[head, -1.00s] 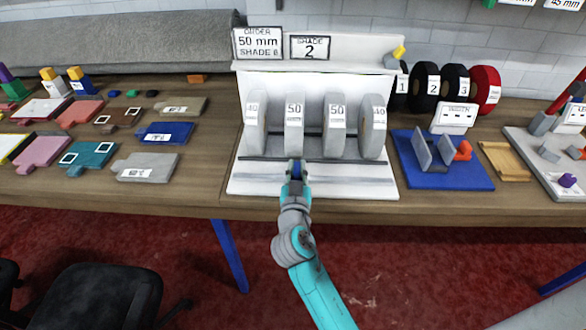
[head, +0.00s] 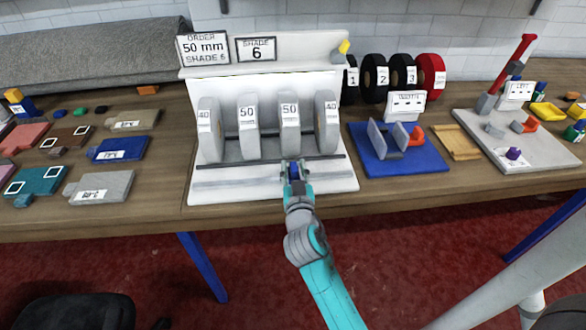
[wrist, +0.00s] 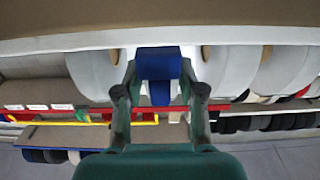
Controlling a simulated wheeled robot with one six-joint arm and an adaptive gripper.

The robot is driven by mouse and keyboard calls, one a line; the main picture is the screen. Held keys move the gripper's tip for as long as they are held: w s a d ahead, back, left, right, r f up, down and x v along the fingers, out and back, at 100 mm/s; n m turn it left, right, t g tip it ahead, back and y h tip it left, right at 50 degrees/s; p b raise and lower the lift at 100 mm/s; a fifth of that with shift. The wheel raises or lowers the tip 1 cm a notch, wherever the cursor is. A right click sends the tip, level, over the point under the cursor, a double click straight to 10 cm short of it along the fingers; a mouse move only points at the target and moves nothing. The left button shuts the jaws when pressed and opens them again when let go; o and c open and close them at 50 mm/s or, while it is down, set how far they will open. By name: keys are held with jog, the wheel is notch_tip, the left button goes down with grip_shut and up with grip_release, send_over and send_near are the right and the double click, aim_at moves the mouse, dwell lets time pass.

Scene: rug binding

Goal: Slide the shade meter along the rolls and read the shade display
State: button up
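The shade meter is a small blue block (wrist: 158,66) between my two fingertips. My gripper (head: 292,171) is shut on it, at the rail (head: 225,171) in front of the third roll from the left (head: 290,125), labelled 50. The other rolls are a left one labelled 40 (head: 209,140), one labelled 50 (head: 247,130) and a right one labelled 40 (head: 326,125). The shade display (head: 256,49) above the rolls reads SHADE 6. The order card (head: 203,49) beside it reads 50 mm SHADE 6.
A blue fixture (head: 400,160) stands right of the white roll stand (head: 210,192). Behind it are black rolls and a red roll (head: 432,78). A grey board (head: 530,150) lies farther right. Coloured plates, including a blue one (head: 120,149), lie on the left.

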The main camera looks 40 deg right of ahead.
jog(key=shift+s, duration=0.1)
jog(key=v, duration=1.1)
jog(key=shift+s+a, duration=0.25)
jog(key=shift+s, duration=0.05)
dwell(0.3)
jog(key=s+a+f+n+y, duration=0.6)
jog(key=s+a+f+y, duration=0.3)
jog(key=s, duration=0.4)
jog(key=s+a+r, duration=0.1)
jog(key=s+a, duration=0.1)
jog(key=s, duration=0.6)
jog(key=s+a+r+n+y, duration=0.1)
jog(key=s+a, duration=0.1)
jog(key=s, duration=0.6)
jog(key=shift+r+y, duration=0.3)
jog(key=shift+r, duration=0.05)
